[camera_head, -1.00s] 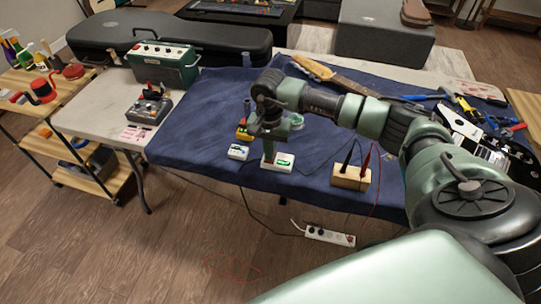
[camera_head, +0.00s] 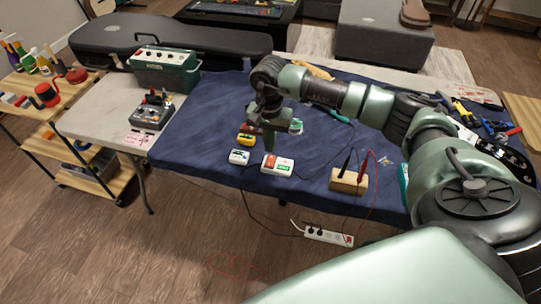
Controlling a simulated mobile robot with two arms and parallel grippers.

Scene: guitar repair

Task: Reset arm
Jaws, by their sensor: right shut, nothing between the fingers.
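My right arm reaches in from the right across the blue-covered table (camera_head: 215,130). My right gripper (camera_head: 269,149) points down and is shut and empty. It hangs just above and behind a white box with red and green markings (camera_head: 277,165) near the table's front edge. Whether it touches the box I cannot tell. My left gripper is out of view.
A small white-and-blue box (camera_head: 239,157) and a yellow box (camera_head: 246,139) lie left of the gripper. A wooden block (camera_head: 349,181) holds red and black probes. A grey device (camera_head: 150,115) and a green amplifier (camera_head: 165,70) stand left. Pliers (camera_head: 462,112) lie right.

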